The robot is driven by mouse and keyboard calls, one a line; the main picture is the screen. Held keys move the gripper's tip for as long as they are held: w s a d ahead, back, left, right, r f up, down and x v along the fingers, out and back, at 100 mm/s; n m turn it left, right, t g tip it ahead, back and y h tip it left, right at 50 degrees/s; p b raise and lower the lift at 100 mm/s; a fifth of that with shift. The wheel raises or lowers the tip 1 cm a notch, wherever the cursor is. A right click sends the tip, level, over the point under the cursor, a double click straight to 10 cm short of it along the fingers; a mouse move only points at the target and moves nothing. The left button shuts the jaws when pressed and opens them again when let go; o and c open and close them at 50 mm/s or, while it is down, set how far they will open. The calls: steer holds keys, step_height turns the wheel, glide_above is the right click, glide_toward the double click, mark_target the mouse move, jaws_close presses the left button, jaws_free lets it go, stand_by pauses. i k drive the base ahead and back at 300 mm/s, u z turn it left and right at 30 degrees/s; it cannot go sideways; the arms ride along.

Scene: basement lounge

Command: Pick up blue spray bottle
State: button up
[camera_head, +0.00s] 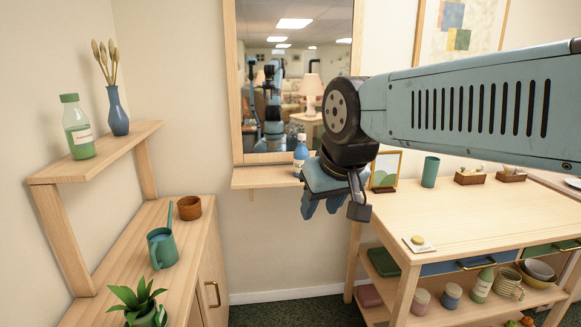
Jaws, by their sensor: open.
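A small blue bottle (300,150) with a pale label stands upright on the wooden ledge (262,180) under the mirror. It fits the blue spray bottle, but a spray head is too small to make out. My gripper (335,205) hangs from my arm in front of the ledge, fingers pointing down and open. It is just right of the bottle in the picture and covers the ledge's right part. Nothing shows between the fingers. Whether the gripper touches the bottle or ledge cannot be told.
A wooden table (470,215) at right holds a framed picture (385,170), a teal cup (430,171) and small boxes. A cabinet (125,245) at left bears a watering can (161,248) and a brown pot (189,207). A wall shelf (115,148) holds a green bottle (77,128) and a blue vase (117,112).

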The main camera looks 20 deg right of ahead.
mark_target(301, 153)
steer(key=u, duration=0.2)
steer(key=i, duration=0.6)
steer(key=z, duration=1.3)
steer(key=i, duration=0.45)
steer(key=u, duration=0.1)
